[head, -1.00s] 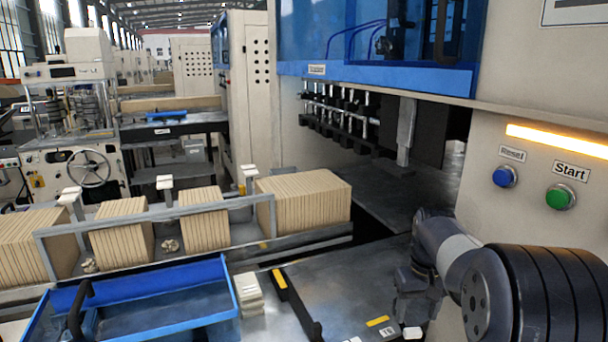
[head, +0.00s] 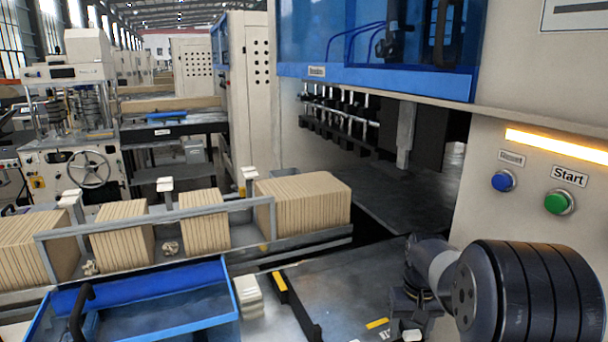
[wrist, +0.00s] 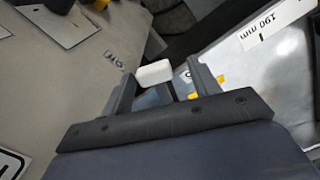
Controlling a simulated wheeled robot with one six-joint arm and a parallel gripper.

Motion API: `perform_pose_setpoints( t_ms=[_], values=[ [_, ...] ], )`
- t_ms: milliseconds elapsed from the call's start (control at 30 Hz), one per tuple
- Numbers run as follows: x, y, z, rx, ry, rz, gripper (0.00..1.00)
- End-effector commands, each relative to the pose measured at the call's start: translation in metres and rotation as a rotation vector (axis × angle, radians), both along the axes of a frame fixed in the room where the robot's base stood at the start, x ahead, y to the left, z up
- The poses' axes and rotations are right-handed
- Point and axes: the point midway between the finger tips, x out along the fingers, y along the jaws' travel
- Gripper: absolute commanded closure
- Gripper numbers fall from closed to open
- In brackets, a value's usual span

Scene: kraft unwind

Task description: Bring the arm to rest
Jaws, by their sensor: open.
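My arm reaches in from the lower right of the head view, in front of the machine's button panel. My gripper (head: 410,322) points down at the bottom edge, above or beside the dark metal table; its tips are partly cut off. In the wrist view my gripper (wrist: 163,90) shows two grey fingers spread apart. A small white piece (wrist: 154,73) shows by the fingers; I cannot tell whether it is part of the gripper. No workpiece is visibly held.
The panel has a blue button (head: 503,180) and a green Start button (head: 559,201). A blue tray (head: 150,318) lies at lower left. Stacks of kraft board (head: 303,203) stand in a rail behind it. The machine opening (head: 385,190) is left of the panel. A label (wrist: 272,22) reads 190 mm.

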Motion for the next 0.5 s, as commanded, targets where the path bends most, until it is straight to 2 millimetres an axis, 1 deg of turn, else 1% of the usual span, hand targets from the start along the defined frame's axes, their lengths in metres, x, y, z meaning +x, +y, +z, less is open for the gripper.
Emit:
perform_pose_setpoints(
  t_ms=[200, 500],
  values=[
    [0.0002, 0.0058, -0.0001, 0.0, 0.0, -0.061, 0.42],
    [0.0003, 0.0065, 0.0, 0.0, 0.001, -0.07, 0.42]
  ],
)
